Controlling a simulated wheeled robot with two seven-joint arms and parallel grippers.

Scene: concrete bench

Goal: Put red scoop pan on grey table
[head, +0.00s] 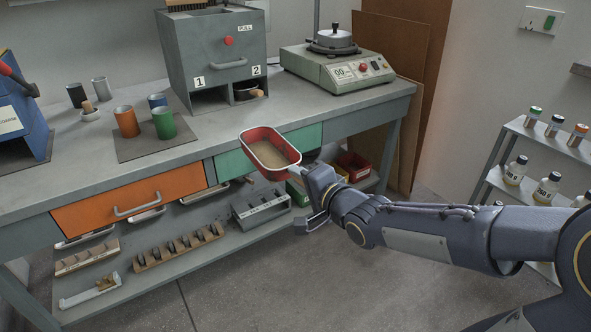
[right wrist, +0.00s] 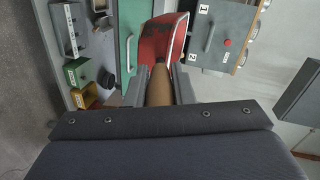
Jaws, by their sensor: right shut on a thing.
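The red scoop pan (head: 270,149) is held up in front of the bench's green drawer, with some tan material inside it. My right gripper (head: 309,176) is shut on the pan's handle, at the pan's right side. In the right wrist view the red pan (right wrist: 158,45) lies beyond the fingers, and its tan handle (right wrist: 160,86) sits between them. The grey table (head: 210,137) is the long bench top behind the pan; the pan appears apart from it. My left gripper is not in view.
On the bench stand a grey box machine (head: 205,50), a green device with a round lid (head: 337,72), and orange and green cups (head: 163,123) on a dark mat. An orange drawer (head: 130,198) and a lower shelf with racks are below.

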